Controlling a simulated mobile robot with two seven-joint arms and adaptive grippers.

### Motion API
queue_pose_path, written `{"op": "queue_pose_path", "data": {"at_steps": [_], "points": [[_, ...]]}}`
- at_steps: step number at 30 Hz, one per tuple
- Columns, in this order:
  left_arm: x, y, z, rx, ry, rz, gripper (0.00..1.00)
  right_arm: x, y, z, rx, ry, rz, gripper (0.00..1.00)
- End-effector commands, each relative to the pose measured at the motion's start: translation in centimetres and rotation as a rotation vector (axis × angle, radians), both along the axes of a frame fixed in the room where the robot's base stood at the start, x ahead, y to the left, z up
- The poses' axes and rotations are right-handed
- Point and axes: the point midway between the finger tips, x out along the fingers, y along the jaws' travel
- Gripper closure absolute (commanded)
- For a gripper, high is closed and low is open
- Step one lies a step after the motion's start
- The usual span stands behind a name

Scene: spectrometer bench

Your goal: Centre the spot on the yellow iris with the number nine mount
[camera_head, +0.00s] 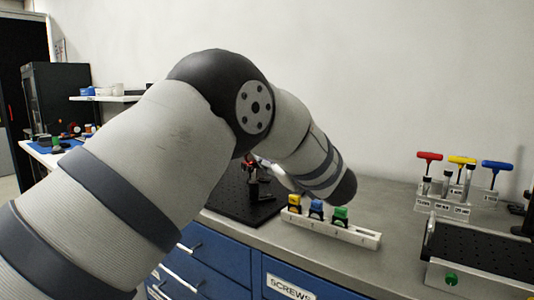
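My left arm fills the left and middle of the head view, and its wrist bends down to the bench. Only a small light-coloured part of my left gripper (279,180) shows past the wrist, over the black breadboard (225,203); its fingers are too hidden to read. A dark post-mounted part (253,188) stands on the breadboard beside it, with some red near its top. I cannot make out a yellow iris, a light spot or a mount marked nine; much of the breadboard is behind my arm. My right gripper is not in view.
A white rack (368,240) at the bench front holds yellow (294,203), blue (316,210) and green (340,215) pieces. Red (429,157), yellow (461,161) and blue (497,166) T-handles stand behind. A black-topped perforated platform (480,250) is at right. Bench is clear between.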

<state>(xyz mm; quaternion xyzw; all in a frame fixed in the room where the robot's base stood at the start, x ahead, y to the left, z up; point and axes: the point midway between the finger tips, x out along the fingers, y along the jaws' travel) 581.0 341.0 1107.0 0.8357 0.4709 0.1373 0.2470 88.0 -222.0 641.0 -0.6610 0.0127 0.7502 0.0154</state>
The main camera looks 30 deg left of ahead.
Motion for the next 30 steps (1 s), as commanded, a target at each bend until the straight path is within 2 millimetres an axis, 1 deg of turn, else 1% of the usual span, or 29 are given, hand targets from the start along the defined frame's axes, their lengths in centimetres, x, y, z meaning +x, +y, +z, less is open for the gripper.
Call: {"op": "queue_pose_path", "data": {"at_steps": [1,6,9,12,16,30], "points": [[-0.7,-1.3,0.2,0.003,0.0,-0.006,0.66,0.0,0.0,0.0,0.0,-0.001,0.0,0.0],[-3.1,-5.2,0.2,0.003,-0.002,-0.004,0.66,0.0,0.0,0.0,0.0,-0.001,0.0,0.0],[-4.2,-7.0,0.1,0.001,-0.002,-0.003,0.66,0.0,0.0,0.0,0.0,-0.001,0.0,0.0],[-4.8,-8.0,0.1,0.002,-0.001,-0.001,0.66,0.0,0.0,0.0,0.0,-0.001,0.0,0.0],[-5.1,-8.4,0.1,0.001,-0.001,-0.002,0.66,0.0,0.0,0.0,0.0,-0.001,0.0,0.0],[-5.1,-8.4,0.1,0.001,-0.002,0.0,0.66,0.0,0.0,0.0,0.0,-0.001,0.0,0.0]]}}
